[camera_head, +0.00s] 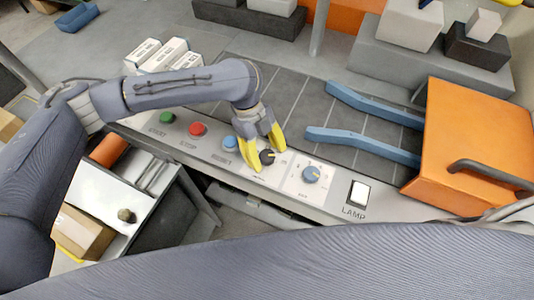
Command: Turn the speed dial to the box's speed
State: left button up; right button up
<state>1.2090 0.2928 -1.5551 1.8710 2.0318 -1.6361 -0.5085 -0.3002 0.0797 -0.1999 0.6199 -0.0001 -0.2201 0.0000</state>
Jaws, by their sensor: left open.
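A black dial (267,157) sits on the light control panel (235,168). My left gripper (263,153) is over it, with its yellow fingers open, one at each side of the dial; I cannot tell whether they touch it. The fingers and the angle hide part of the dial's scale. A blue dial (311,174) with a pointer mark is just right of it on a white plate. The scale marks are too small to read. Which of these is the speed dial cannot be read here. My right gripper is out of view.
Left along the panel are the blue RESET (231,143), red STOP (197,129) and green START (166,118) buttons. Behind lie a dark conveyor (300,100), blue rails (365,146), an orange housing (480,135) and white boxes (165,54).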

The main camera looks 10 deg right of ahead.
pick_arm(q)
jog(key=shift+f, duration=0.15)
jog(key=shift+c, duration=0.2)
jog(key=c, duration=1.2)
